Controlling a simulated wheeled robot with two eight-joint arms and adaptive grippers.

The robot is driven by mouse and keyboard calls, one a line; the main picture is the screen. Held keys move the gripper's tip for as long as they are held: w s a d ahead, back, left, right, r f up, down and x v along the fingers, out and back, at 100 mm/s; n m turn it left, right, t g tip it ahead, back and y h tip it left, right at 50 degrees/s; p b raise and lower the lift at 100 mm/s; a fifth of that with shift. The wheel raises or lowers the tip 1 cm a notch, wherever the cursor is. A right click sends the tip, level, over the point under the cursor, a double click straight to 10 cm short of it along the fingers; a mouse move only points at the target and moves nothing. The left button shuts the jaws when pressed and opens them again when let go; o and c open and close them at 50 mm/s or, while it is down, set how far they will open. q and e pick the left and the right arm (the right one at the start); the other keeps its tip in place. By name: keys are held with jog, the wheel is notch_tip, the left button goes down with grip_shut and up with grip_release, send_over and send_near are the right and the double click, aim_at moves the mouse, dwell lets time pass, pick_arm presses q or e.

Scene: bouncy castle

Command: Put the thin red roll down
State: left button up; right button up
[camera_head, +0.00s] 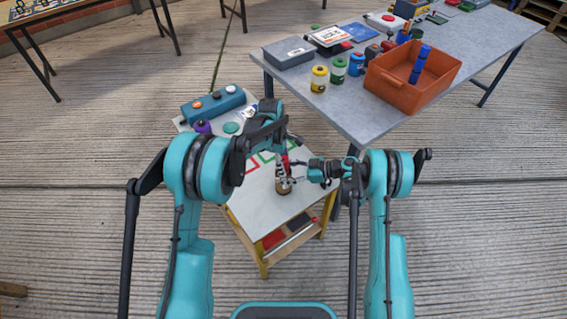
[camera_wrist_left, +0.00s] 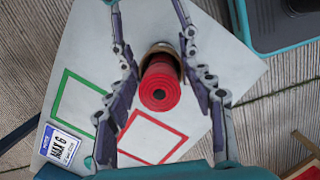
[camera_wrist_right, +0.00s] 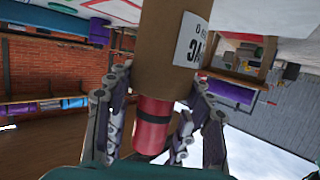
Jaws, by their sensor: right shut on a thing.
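The thin red roll (camera_wrist_left: 160,87) shows end-on in the left wrist view, with a small hole in its middle. It stands out of the open end of a brown cardboard tube (camera_wrist_right: 172,45), which bears a white label. In the head view the tube (camera_head: 284,189) is upright over the small white-topped table (camera_head: 290,207). My left gripper (camera_wrist_left: 165,100) is open above it, its fingers on both sides of the roll and apart from it. My right gripper (camera_wrist_right: 163,88) comes in from the side and is shut on the brown tube, below the roll's free end.
The small table carries a red outline (camera_wrist_left: 152,138) and a green outline (camera_wrist_left: 75,100). A teal button box (camera_head: 213,104) stands at its back. A grey table (camera_head: 365,122) behind holds an orange bin (camera_head: 408,90), a yellow can (camera_head: 319,79) and a green can (camera_head: 338,71).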

pick_arm(q)
jog(key=r, duration=0.4)
jog(key=a+r, duration=0.1)
jog(key=r, duration=0.7)
jog(key=shift+w+a, duration=0.15)
jog(key=shift+a, duration=0.25)
pick_arm(e)
jog(key=o, duration=1.7)
